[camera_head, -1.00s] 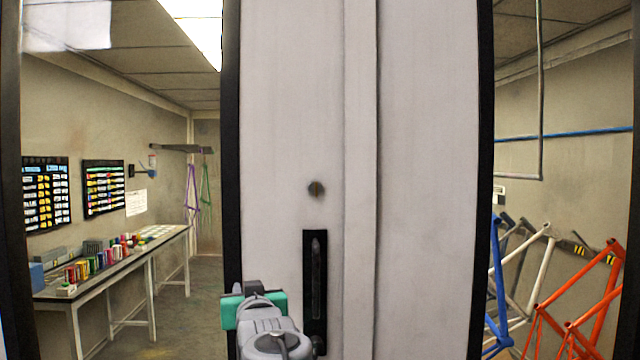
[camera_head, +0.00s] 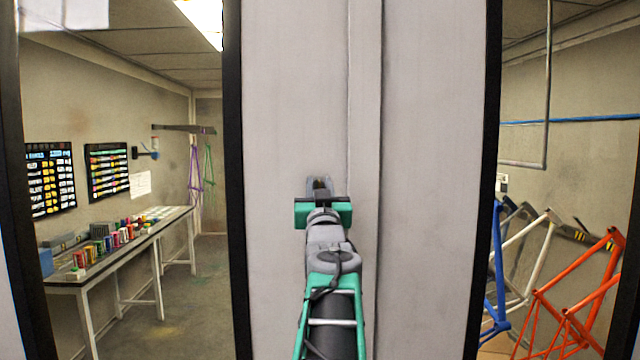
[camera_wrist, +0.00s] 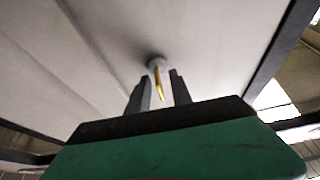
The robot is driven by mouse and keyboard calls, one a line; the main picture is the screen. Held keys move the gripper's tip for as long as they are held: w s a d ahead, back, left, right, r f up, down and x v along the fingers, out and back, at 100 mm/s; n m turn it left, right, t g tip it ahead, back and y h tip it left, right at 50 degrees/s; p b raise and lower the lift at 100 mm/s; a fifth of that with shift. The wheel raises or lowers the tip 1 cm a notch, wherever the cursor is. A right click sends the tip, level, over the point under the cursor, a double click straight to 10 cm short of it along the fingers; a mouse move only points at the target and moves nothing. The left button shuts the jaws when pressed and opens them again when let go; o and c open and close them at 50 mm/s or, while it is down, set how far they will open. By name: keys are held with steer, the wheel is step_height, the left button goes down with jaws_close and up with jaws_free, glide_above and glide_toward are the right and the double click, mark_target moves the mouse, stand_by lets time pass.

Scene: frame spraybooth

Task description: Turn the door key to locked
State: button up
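The door key (camera_wrist: 159,84) shows in the wrist view as a thin golden piece standing out from a round grey lock (camera_wrist: 155,62) on the pale door (camera_head: 430,180). My gripper (camera_wrist: 160,85) is at the key, with one dark finger on each side of it. Gaps show between the fingers and the key, so the gripper looks open around it. In the head view my gripper (camera_head: 320,183) is in front of the lock, and the key is mostly hidden behind it. The door handle is hidden behind my arm.
A workbench (camera_head: 130,245) with several paint cans stands in the room at left. Bicycle frames (camera_head: 570,290) stand at right. Dark door-frame posts (camera_head: 235,200) flank the pale door. The door surface around the lock is clear.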

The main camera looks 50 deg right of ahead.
steer(key=shift+c, duration=0.3)
jaws_close()
